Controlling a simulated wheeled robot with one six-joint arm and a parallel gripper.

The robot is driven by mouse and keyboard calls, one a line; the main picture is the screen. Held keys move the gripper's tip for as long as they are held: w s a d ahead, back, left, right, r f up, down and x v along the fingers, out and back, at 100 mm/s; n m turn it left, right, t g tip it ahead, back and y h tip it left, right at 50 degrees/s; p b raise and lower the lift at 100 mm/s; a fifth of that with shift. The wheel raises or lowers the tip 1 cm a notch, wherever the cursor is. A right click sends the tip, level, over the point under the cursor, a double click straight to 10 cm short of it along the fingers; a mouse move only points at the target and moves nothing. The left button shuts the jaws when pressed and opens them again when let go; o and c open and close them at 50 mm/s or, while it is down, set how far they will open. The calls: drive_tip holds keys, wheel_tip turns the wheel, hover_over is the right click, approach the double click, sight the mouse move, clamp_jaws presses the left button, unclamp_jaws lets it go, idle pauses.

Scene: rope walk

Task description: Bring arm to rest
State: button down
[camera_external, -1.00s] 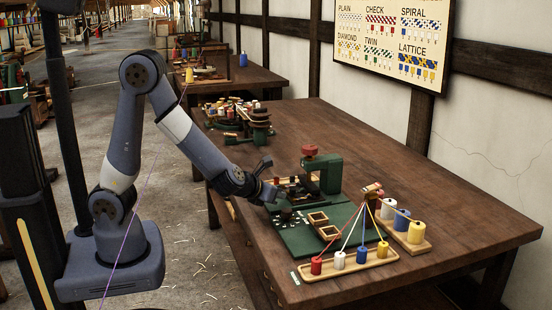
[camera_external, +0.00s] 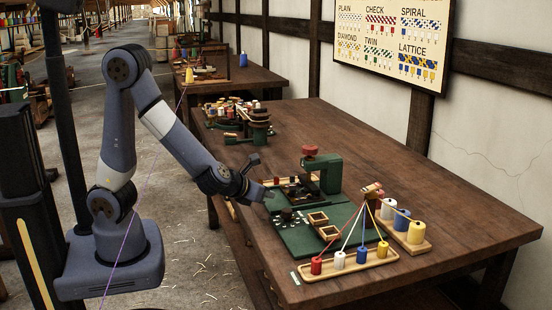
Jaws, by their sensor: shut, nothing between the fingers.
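My gripper (camera_external: 266,193) is shut and empty. It is at the left edge of the wooden table (camera_external: 440,222), beside the green base board (camera_external: 300,237) and apart from the spools. My arm (camera_external: 170,130) is bent, with its elbow high and its forearm sloping down to the right. The fingertips are small in this view, and I cannot tell how far they are above the board's corner.
A green press with a red knob (camera_external: 310,151) stands on the board close to my gripper. Threads run from a small wooden head (camera_external: 372,190) to several colored spools in a tray (camera_external: 345,265). Another work table (camera_external: 255,82) is behind.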

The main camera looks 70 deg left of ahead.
sight(291, 192)
drive_tip(key=w+a, duration=0.1)
drive_tip(key=w, duration=0.1)
drive_tip(key=w+a+f, duration=0.1)
drive_tip(key=w, duration=0.1)
drive_tip(key=w+a+f, duration=0.1)
drive_tip(key=w, duration=0.2)
drive_tip(key=shift+a, duration=0.3)
drive_tip(key=s, duration=0.7)
drive_tip(key=s+p, duration=0.1)
drive_tip(key=s, duration=0.3)
drive_tip(key=shift+d, duration=0.35)
drive_tip(key=f+p+v, duration=0.1)
drive_tip(key=p+v, duration=0.1)
drive_tip(key=v, duration=0.8)
drive_tip(key=shift+s+d, duration=0.3)
drive_tip(key=shift+s, duration=0.3)
drive_tip(key=c, duration=2.2)
unclamp_jaws()
